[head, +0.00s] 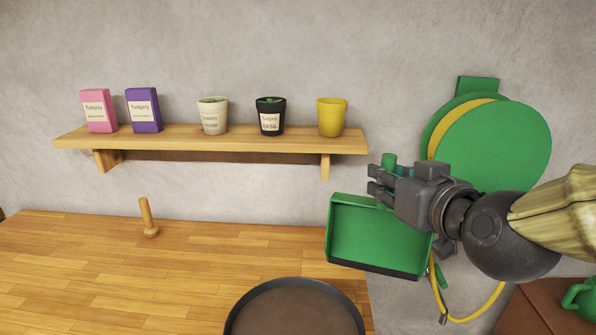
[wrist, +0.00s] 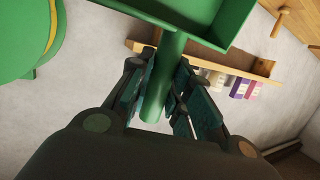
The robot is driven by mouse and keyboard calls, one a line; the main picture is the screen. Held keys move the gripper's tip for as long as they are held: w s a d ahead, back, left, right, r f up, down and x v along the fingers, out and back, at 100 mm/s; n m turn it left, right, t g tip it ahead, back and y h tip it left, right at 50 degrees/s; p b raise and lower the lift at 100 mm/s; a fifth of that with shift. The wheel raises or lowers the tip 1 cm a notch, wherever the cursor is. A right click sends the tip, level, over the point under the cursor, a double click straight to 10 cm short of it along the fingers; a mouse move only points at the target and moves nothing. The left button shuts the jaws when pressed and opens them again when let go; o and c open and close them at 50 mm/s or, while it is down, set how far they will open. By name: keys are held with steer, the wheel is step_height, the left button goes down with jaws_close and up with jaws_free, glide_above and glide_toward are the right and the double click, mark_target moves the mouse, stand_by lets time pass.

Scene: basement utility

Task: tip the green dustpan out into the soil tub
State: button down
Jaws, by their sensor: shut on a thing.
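The green dustpan (head: 378,238) hangs tilted in the head view, its open tray facing me and its dark front lip (head: 374,268) pointing down. I see nothing lying on the visible part of its tray. My gripper (head: 378,184) is shut on its round green handle, which also shows between the fingers in the wrist view (wrist: 163,85). The soil tub (head: 240,318) is a dark round tub with brown soil inside, on the wooden bench at the bottom of the head view. The dustpan is above and to the right of the tub, apart from it. The tub's near part is cut off.
A wooden shelf (head: 210,139) holds two packets, two planted pots and a yellow pot (head: 332,117). A wooden dibber (head: 147,218) stands on the bench (head: 80,265). A green hose reel (head: 495,145) hangs at right, above a green can (head: 582,297). The bench's left part is mostly clear.

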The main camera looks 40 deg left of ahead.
steer(key=s+a+r+n+g+y, duration=0.1)
steer(key=s+a+r, duration=0.1)
steer(key=s, duration=0.3)
steer(key=s+a+r+n+g+p, duration=0.1)
steer(key=s+a+r, duration=0.15)
steer(key=s, duration=0.25)
steer(key=s+a+r+n+g+y, duration=0.1)
steer(key=s+a, duration=0.2)
steer(key=s, duration=0.2)
steer(key=w+a+f+m+g+h+p, duration=0.2)
steer(key=w+a+f+g+h+p, duration=0.15)
steer(key=w+p, duration=0.55)
steer(key=w+a+f+m+g+h+p, duration=0.1)
steer(key=w+a+f+g+h+p, duration=0.1)
steer(key=f+p, duration=0.4)
steer(key=w+a+f+m+g+h+p, duration=0.2)
steer(key=f+g+p, duration=0.3)
steer(key=f, duration=0.3)
steer(key=shift+w+a+f+h+p, duration=0.25)
steer(key=shift+w+a+h+p, duration=0.15)
steer(key=shift+w, duration=0.1)
steer(key=shift+g, duration=0.25)
